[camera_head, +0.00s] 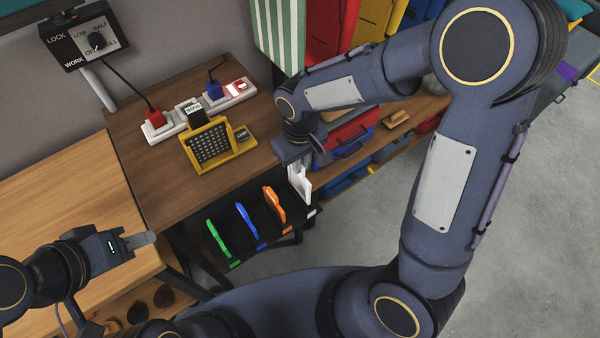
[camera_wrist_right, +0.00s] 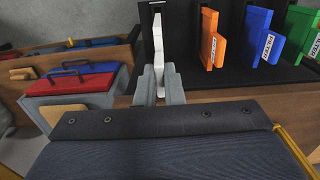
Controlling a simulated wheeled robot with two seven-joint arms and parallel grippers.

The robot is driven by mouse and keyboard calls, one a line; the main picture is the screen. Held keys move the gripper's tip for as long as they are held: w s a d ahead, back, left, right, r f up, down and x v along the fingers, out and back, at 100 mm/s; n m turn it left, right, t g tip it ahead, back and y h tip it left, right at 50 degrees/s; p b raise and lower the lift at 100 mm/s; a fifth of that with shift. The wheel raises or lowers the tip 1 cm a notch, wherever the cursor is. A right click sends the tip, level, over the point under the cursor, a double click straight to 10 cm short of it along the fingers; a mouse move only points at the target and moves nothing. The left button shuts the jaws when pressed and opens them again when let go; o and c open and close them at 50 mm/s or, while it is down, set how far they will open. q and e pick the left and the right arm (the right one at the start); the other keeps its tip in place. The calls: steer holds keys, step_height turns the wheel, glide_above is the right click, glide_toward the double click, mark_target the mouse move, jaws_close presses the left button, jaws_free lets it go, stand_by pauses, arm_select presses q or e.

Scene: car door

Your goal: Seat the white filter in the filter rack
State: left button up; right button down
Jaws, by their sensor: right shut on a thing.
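The white filter (camera_head: 302,183) is a thin white plate, upright at the right end of the black rack (camera_head: 264,208). My right gripper (camera_head: 297,164) is shut on it from above in the head view. The right wrist view shows the white filter (camera_wrist_right: 158,42) between the two grey fingertips of this gripper (camera_wrist_right: 160,78), beside the black rack panel (camera_wrist_right: 184,30). I cannot tell whether its lower edge is in a slot. Green (camera_head: 217,240), blue (camera_head: 248,226) and orange (camera_head: 274,205) filters stand in the rack. My left gripper (camera_head: 143,240) is far left; its finger gap is hidden.
A yellow frame with black mesh (camera_head: 210,143) stands on the brown table (camera_head: 150,110). Power strips (camera_head: 175,127) with red and blue plugs lie behind it. The grey floor (camera_head: 350,220) is open.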

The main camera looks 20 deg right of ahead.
mark_target(299, 178)
steer(key=shift+f, duration=2.5)
steer(key=shift+f+b, duration=0.15)
steer(key=shift+b, duration=0.15)
steer(key=c, duration=1.5)
jaws_free()
steer(key=shift+c, duration=0.2)
